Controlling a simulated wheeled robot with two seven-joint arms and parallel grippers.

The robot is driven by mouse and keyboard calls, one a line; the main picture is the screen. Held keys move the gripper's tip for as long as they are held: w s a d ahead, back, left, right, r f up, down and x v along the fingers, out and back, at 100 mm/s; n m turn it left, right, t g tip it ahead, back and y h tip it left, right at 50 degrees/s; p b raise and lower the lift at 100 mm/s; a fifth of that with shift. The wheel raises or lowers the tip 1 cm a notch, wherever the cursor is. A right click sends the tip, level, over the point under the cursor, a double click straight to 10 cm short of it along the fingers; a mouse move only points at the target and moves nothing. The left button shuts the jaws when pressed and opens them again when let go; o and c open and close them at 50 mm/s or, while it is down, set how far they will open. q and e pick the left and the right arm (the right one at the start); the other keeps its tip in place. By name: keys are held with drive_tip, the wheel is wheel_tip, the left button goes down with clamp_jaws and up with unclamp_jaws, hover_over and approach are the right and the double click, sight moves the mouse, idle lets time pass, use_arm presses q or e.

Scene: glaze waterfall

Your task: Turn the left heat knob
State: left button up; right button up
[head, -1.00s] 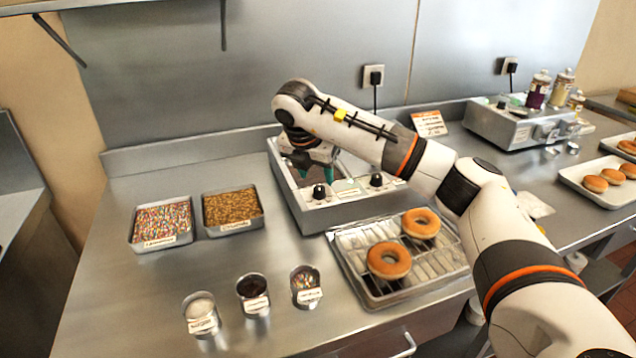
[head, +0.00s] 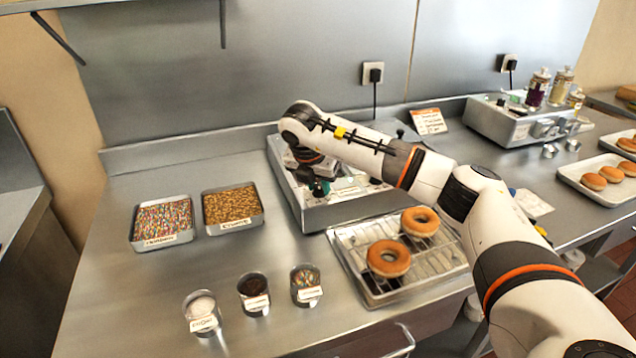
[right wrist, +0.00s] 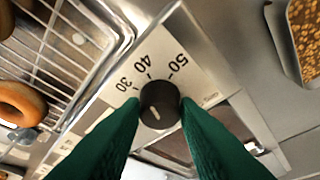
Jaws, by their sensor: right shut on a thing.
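The right knob (head: 375,181) is partly hidden beneath my right arm. My left gripper is in neither view.
A wire rack (head: 352,262) with two doughnuts stands in front of the warmer. Trays of sprinkles (head: 133,228) and chopped nuts (head: 211,231) lie to the left. Several small topping cups stand in front. A second grey appliance (head: 490,122) is at the back right.

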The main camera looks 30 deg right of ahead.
drive_tip(key=shift+d+f+n+t+b, duration=0.1)
drive_tip(key=shift+n+t+b, duration=0.3)
drive_tip(key=shift+n+b, duration=0.5)
drive_tip(key=n+y+b, duration=0.1)
drive_tip(key=n, duration=0.1)
drive_tip(key=shift+s+n+t, duration=0.1)
drive_tip(key=shift+n+t, duration=0.2)
drive_tip(key=shift+t, duration=0.1)
drive_tip(key=n+y+b, duration=0.1)
drive_tip(key=n, duration=0.1)
drive_tip(key=shift+d+n, duration=0.1)
drive_tip(key=shift+n, duration=0.3)
drive_tip(key=shift+n+t+y, duration=0.3)
drive_tip(key=shift+n+y, duration=0.1)
drive_tip(key=shift+n, duration=0.5)
drive_tip(key=n, duration=0.1)
drive_tip(key=n+y, duration=0.1)
drive_tip(key=n, duration=0.1)
drive_tip(key=shift+d+r+n, duration=0.15)
drive_tip(key=shift+r+n, duration=0.05)
drive_tip(key=shift+n, duration=0.1)
drive_tip(key=n+y+p, duration=0.1)
drive_tip(key=n+y, duration=0.1)
drive_tip(key=n, duration=0.3)
drive_tip(key=shift+d, duration=0.1)
drive_tip(key=o, duration=1)
drive_tip(key=shift+c, duration=0.2)
